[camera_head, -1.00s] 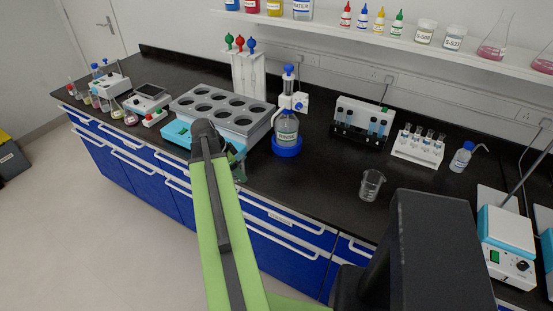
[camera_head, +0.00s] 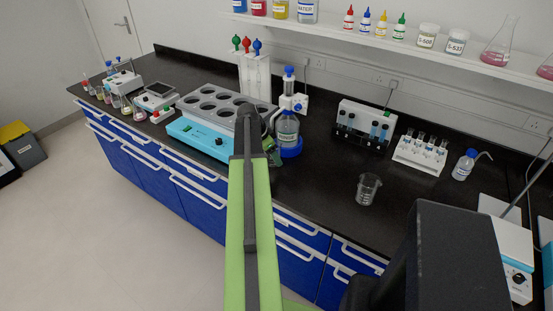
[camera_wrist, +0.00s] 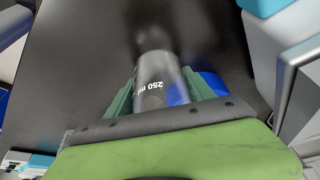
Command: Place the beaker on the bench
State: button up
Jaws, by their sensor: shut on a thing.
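In the wrist view my gripper (camera_wrist: 160,88) is shut on a clear glass beaker (camera_wrist: 152,72) marked 250 ml, held between its green fingers. The black bench top shows beyond the beaker; I cannot tell whether the beaker touches it. In the head view my arm hides most of the gripper and the held beaker; a bit of green shows right of the arm, near the blue-based bottle (camera_head: 287,128). The black bench (camera_head: 325,185) runs across the view. A second, empty glass beaker (camera_head: 368,190) stands upright on it, right of the arm.
A water bath (camera_head: 190,128) with round openings stands left of the blue-based bottle. Bench between bottle and standing beaker is clear.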

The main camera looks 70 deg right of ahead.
jog(key=shift+w+a+f, duration=0.3)
jog(key=shift+w+f, duration=0.15)
jog(key=shift+f, duration=0.35)
jog(key=shift+w+r, duration=0.1)
jog(key=shift+w, duration=0.1)
jog(key=shift+s+d, duration=0.2)
jog(key=shift+s, duration=0.2)
jog(key=shift+f, duration=0.2)
jog(key=o, duration=1.4)
jog(key=shift+r, duration=0.1)
jog(key=shift+w, duration=0.1)
